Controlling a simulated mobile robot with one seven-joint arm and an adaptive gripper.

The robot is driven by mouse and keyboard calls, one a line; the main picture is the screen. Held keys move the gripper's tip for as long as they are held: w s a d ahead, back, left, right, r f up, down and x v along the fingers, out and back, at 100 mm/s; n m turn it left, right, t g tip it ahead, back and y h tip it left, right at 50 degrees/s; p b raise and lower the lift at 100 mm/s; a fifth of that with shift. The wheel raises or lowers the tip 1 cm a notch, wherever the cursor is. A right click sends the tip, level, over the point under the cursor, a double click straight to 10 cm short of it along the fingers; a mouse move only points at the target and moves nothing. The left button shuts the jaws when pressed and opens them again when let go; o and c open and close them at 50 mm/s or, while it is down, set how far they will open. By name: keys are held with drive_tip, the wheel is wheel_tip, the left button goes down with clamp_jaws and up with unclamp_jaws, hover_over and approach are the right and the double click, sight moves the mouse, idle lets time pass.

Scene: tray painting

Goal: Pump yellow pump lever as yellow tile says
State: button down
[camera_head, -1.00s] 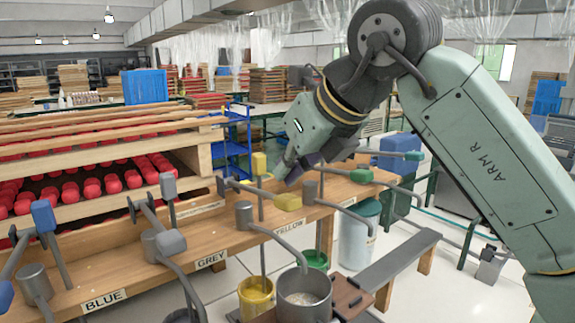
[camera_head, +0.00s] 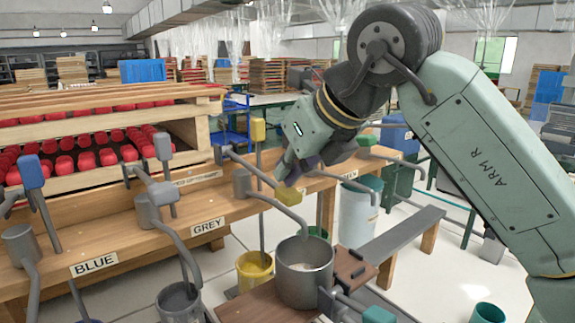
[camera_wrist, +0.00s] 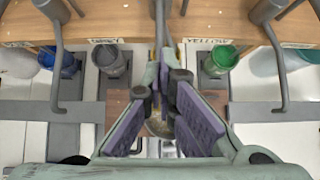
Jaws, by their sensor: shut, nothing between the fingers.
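The yellow pump lever is a grey bar ending in a yellow block (camera_head: 290,195) in the head view. The bar slopes down from its pivot to this block. My gripper (camera_head: 284,176) is shut and empty, just above the block; I cannot tell whether they touch. In the wrist view my dark purple fingers (camera_wrist: 163,100) hide much of the lever. The yellow pump body (camera_head: 242,183) has a curved spout whose end hangs over a metal pot (camera_head: 304,284). No tile with a readable instruction shows. A yellow block on an upright rod (camera_head: 257,130) stands behind the lever.
A grey pump (camera_head: 147,208) and a blue-handled lever (camera_head: 32,171) stand to the left on the wooden bench. The pot rests on a brown board (camera_head: 245,305). A yellow bucket (camera_head: 255,268) and a green bucket (camera_wrist: 218,62) are close by.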

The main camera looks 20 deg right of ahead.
wheel_tip(320, 180, down, 2)
drive_tip(key=shift+f+b, duration=0.2)
drive_tip(key=shift+b, duration=0.5)
wheel_tip(320, 180, up, 11)
drive_tip(key=p, duration=0.8)
drive_tip(key=shift+f, duration=0.2)
drive_tip(key=shift+f, duration=0.1)
